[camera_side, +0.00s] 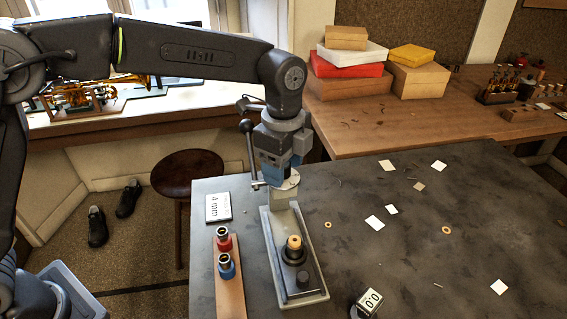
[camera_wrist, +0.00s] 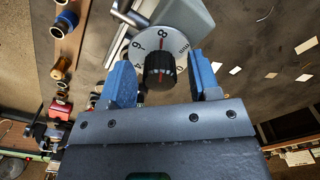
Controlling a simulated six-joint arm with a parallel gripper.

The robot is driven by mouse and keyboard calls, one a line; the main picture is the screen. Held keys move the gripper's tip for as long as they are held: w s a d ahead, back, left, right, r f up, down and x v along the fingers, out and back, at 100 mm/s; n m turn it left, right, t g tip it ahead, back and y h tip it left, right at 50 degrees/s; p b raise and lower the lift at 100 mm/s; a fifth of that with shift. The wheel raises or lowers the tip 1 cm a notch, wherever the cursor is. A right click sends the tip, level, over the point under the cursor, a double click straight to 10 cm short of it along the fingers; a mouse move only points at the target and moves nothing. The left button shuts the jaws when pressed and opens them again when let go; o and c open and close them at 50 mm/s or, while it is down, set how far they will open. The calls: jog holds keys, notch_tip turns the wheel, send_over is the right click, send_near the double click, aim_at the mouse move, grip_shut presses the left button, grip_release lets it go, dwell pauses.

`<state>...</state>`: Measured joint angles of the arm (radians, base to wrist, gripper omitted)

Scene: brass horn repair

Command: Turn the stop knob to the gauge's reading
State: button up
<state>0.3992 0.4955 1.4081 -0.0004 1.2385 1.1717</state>
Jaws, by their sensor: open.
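The stop knob (camera_wrist: 159,68) is black and ribbed, in the middle of a pale numbered dial (camera_wrist: 150,45) in the wrist view. In the side view my gripper (camera_side: 277,172) is over the dial (camera_side: 287,182) at the back of a grey press (camera_side: 268,225), and hides the knob. A small gauge (camera_side: 371,299) reads 0.0. A card (camera_side: 218,207) reads 4 mm.
A wooden rack (camera_side: 230,290) with red (camera_side: 224,240) and blue (camera_side: 226,266) fittings stands left of the press. White paper pieces and small rings lie on the dark table, mostly clear at right.

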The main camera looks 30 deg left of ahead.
jog(key=shift+c, duration=0.2)
jog(key=c, duration=0.9)
